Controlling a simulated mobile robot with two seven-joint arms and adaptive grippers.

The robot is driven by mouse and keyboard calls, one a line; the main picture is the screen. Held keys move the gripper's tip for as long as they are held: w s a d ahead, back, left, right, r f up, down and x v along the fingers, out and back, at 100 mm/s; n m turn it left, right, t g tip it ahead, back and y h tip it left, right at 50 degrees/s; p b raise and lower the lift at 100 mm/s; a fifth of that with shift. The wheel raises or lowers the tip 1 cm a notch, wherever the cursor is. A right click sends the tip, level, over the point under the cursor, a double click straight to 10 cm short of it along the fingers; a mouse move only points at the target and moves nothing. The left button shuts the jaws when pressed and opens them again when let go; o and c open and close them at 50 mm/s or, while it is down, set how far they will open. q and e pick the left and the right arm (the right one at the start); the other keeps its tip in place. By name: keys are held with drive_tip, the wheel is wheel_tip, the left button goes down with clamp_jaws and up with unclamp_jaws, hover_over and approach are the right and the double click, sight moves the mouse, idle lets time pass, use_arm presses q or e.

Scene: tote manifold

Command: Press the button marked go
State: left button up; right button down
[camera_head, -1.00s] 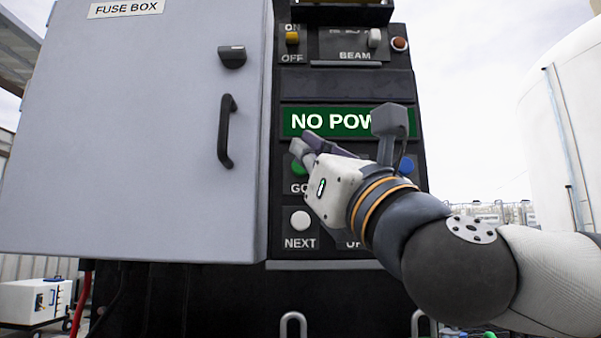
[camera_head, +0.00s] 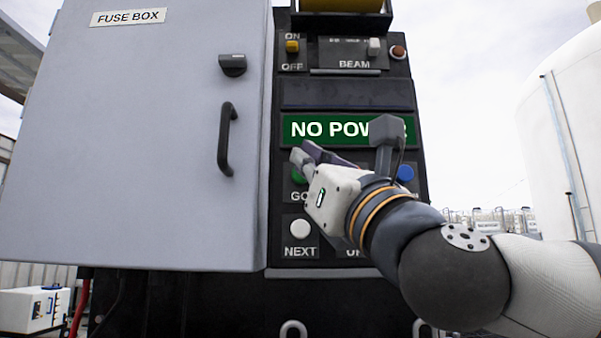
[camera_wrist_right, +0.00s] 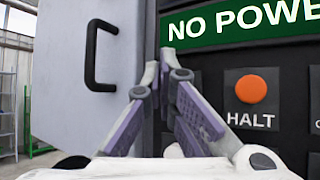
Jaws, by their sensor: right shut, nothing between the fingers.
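The green go button (camera_head: 297,176) is on the dark control panel, above its GO label, and my right gripper partly covers it. My right gripper (camera_head: 301,154) is shut and empty, its fingertips in front of the button's upper part. I cannot tell whether they touch it. In the right wrist view the gripper (camera_wrist_right: 160,68) points at the panel's left part, and the go button is hidden behind the fingers. My left gripper is not in view.
An orange HALT button (camera_wrist_right: 251,89) is right of the fingers. A white NEXT button (camera_head: 300,229) is below go, and a blue button (camera_head: 405,174) is at right. The grey fuse box (camera_head: 140,140) with a black handle (camera_head: 225,140) stands out close on the left.

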drive_tip(key=shift+w, duration=0.15)
idle(0.4)
drive_tip(key=shift+w, duration=0.3)
drive_tip(key=shift+w+b, duration=0.3)
drive_tip(key=shift+w, duration=0.3)
idle(0.7)
idle(0.3)
drive_tip(key=shift+s, duration=1.05)
drive_tip(key=s+p, duration=0.1)
drive_tip(key=s, duration=0.4)
idle(0.5)
